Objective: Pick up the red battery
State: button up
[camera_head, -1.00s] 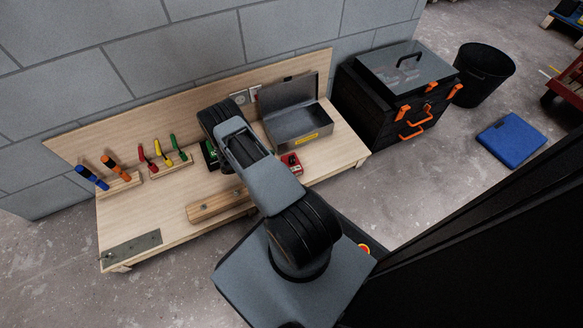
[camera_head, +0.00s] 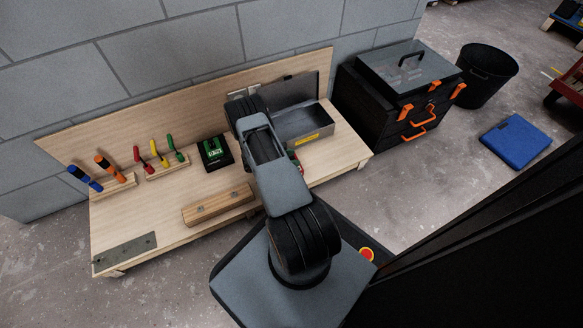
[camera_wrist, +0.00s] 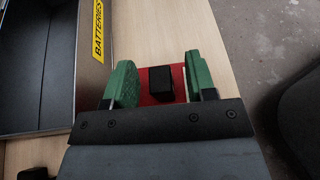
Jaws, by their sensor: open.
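The red battery (camera_wrist: 146,98) lies on the wooden bench in the wrist view. It has a red body with a black block on top. My gripper (camera_wrist: 161,82) is open, with one green-padded finger on each side of the battery. I cannot tell whether either finger touches it. In the head view my arm hides most of the battery, with only a small red part (camera_head: 292,155) showing beside it, and my gripper is hidden there.
An open grey metal box (camera_head: 306,128) with a yellow BATTERIES label stands beside the battery, at left in the wrist view (camera_wrist: 92,75). A green-and-black device (camera_head: 214,152), a wooden block (camera_head: 217,204) and racked hand tools (camera_head: 160,157) are farther left. A black toolbox (camera_head: 385,105) is right.

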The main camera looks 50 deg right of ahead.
grip_shut()
dwell(0.4)
dwell(0.4)
